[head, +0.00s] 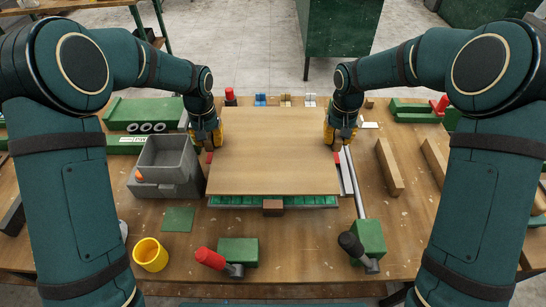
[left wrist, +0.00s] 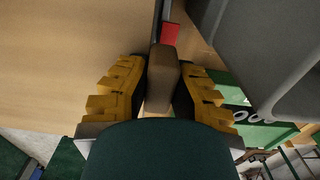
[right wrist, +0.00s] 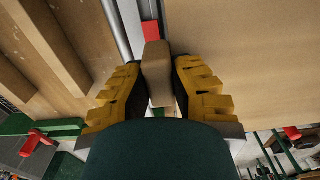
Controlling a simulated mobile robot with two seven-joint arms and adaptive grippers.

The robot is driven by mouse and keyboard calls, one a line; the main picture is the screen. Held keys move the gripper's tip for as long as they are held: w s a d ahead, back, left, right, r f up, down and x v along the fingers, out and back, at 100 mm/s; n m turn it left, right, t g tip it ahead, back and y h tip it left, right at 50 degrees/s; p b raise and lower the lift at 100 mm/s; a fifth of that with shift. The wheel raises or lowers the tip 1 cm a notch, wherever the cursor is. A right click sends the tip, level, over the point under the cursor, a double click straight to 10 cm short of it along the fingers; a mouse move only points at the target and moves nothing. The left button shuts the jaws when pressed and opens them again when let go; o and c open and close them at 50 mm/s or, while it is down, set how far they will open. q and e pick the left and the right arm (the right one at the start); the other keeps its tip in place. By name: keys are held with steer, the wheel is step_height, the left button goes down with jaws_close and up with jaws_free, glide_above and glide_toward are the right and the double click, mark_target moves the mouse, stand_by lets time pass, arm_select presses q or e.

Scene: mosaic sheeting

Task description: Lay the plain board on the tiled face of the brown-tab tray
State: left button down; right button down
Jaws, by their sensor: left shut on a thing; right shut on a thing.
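The plain board (head: 272,150) is a flat wooden sheet in the middle of the head view, roughly level. It covers most of the brown-tab tray, whose green tiled face (head: 240,201) shows as a strip along the front, with its brown tab (head: 273,208) at front centre. I cannot tell whether the board touches the tiles. My left gripper (head: 208,140) is shut on a brown end grip (left wrist: 163,75) at the board's left edge. My right gripper (head: 341,137) is shut on a matching grip (right wrist: 157,70) at its right edge.
A grey bin (head: 165,165) stands close left of the board. A yellow cup (head: 150,254), a green square (head: 178,219) and red-handled (head: 210,258) and black-handled (head: 351,244) tools lie in front. A metal bar (head: 355,185) and wooden strips (head: 389,166) lie to the right.

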arm_select(q)
steer(key=c, duration=1.2)
jaws_free()
steer(key=shift+f, duration=0.25)
arm_select(e)
steer(key=c, duration=1.2)
jaws_free()
steer(key=shift+f, duration=0.2)
arm_select(q)
steer(key=shift+o, duration=1)
steer(key=shift+r, duration=0.1)
arm_select(e)
steer(key=shift+o, duration=1)
steer(key=shift+r, duration=0.1)
arm_select(q)
step_height(320, 180, up, 12)
steer(key=shift+f, duration=0.1)
arm_select(e)
steer(key=shift+r, duration=0.5)
step_height(320, 180, up, 11)
